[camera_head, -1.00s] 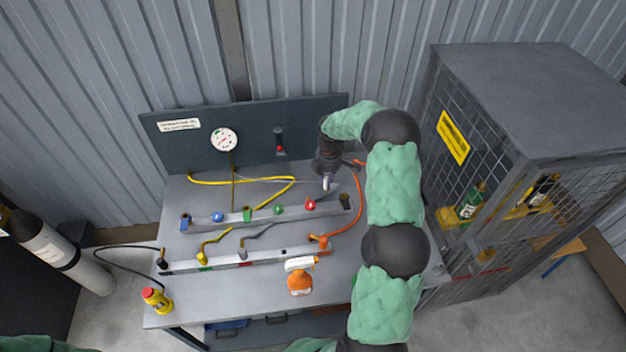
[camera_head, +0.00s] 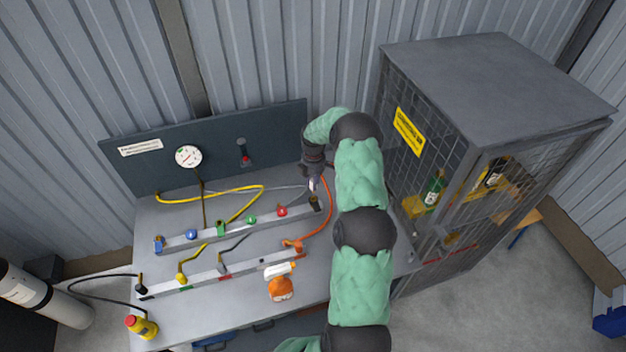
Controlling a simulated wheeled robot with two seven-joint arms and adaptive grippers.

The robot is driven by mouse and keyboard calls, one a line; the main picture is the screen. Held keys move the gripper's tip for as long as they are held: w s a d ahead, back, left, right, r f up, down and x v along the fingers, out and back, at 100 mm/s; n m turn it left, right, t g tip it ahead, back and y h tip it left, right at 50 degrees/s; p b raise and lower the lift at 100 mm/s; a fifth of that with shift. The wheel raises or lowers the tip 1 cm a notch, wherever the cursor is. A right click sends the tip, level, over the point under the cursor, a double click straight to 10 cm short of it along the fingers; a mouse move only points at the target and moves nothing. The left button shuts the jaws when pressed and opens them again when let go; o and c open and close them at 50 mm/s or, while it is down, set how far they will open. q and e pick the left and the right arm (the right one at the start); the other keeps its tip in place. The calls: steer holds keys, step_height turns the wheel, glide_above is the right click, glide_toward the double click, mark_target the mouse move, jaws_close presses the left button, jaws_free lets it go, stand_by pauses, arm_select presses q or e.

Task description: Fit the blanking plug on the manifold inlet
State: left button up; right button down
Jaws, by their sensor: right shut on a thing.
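The manifold (camera_head: 262,224) is a grey bar along the bench, with blue, green and red knobs on top. A dark fitting (camera_head: 314,204) stands at its right end. My right gripper (camera_head: 313,187) points down just above that end, shut on a small pale thing, apparently the blanking plug. The fingers hide most of it, and I cannot tell whether it touches the fitting. My left gripper is not in view.
A second bar (camera_head: 205,275) with yellow, grey and orange (camera_head: 326,212) hoses lies in front. A mesh cage (camera_head: 450,150) is close on the right.

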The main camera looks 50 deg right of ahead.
mark_target(313, 192)
steer(key=shift+f, duration=0.95)
steer(key=shift+f+b, duration=0.25)
steer(key=shift+b, duration=0.55)
steer(key=shift+f, duration=0.15)
stand_by(0.5)
steer(key=shift+f+b, duration=0.35)
steer(key=shift+f+b, duration=1.3)
steer(key=shift+f, duration=0.25)
stand_by(1.2)
steer(key=shift+a, duration=0.1)
steer(key=c, duration=1)
jaws_free()
steer(key=shift+o, duration=0.2)
